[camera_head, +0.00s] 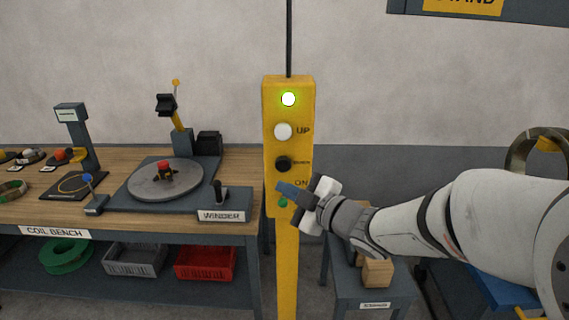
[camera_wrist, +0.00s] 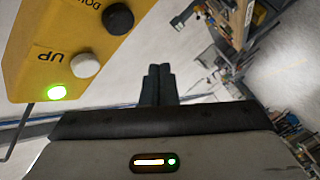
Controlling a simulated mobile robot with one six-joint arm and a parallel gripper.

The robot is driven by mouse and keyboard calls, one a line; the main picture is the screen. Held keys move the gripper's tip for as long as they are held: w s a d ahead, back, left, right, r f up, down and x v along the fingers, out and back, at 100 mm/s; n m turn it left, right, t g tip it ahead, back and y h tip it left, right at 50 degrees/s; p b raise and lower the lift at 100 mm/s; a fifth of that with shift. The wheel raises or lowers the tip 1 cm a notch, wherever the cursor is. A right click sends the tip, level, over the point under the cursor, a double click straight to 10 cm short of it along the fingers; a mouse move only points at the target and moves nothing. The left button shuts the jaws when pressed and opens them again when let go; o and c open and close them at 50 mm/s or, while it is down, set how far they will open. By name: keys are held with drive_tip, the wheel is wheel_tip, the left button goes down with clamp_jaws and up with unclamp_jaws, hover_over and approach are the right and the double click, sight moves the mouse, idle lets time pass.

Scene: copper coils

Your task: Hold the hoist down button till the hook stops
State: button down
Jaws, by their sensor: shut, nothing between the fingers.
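The yellow hoist pendant (camera_head: 269,115) stands upright in the middle of the head view. In the wrist view the fingers (camera_wrist: 158,80) appear apart from the black button. No hook shows.
The coil bench (camera_head: 105,160) with a winder turntable (camera_head: 150,181) is left of the pendant. A grey stool-like stand (camera_head: 375,297) with wooden blocks (camera_head: 377,271) is below my arm.

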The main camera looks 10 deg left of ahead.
sight(283, 164)
drive_tip(key=shift+w+a, duration=0.2)
drive_tip(key=shift+w, duration=0.7)
drive_tip(key=shift+w+a, duration=0.25)
drive_tip(key=shift+w, duration=0.6)
drive_tip(key=shift+w+a, duration=0.2)
drive_tip(key=shift+w, duration=0.7)
drive_tip(key=shift+w, duration=0.15)
drive_tip(key=shift+w+a, duration=0.1)
drive_tip(key=shift+w, duration=0.2)
